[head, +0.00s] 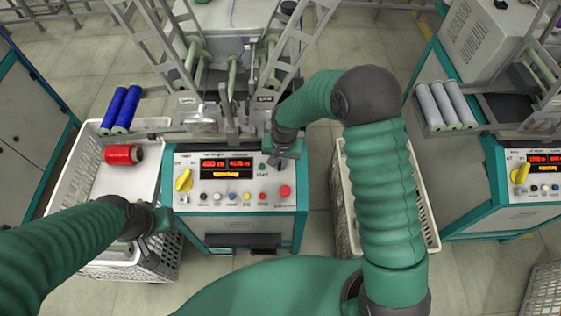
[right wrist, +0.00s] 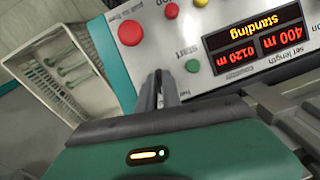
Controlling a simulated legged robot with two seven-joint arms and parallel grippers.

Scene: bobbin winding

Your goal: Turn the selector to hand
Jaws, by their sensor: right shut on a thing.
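The control panel (head: 235,184) of the middle machine carries displays, a row of buttons, a green start button (head: 263,166) and a red push button (head: 285,191). My right gripper (head: 278,160) is at the panel's upper right, right of the start button. In the right wrist view its two dark fingers (right wrist: 165,92) are close together at the panel surface, beside a partly covered label. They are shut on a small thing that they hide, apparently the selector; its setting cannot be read. My left gripper (head: 147,248) hangs over the white basket at the left, its fingers unclear.
A yellow knob (head: 184,180) sits at the panel's left. A red bobbin (head: 123,154) lies in the left white basket (head: 90,128); two blue bobbins (head: 122,109) lie behind it. Another white basket (head: 429,222) stands right of the machine, below my right arm.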

